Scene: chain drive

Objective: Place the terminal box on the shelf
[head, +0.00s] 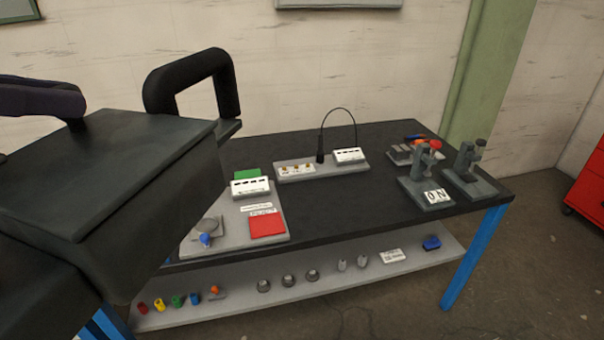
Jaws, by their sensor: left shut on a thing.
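My left arm's dark grey blocky end fills the left of the head view, very close to the camera. I cannot tell for certain which thing is the terminal box. The shelf (330,278) is the grey board under the black table. White boxes with dark openings stand on the table, one at the left (250,187) and one at the back (348,155). My right gripper is not in view.
The shelf bears coloured pieces at its left, several round metal parts, a white labelled block (391,256) and a blue part (431,243). The black tabletop (340,205) is clear in the middle. Grey clamp-like fixtures (425,185) stand at its right. A blue leg (474,258) bounds the shelf.

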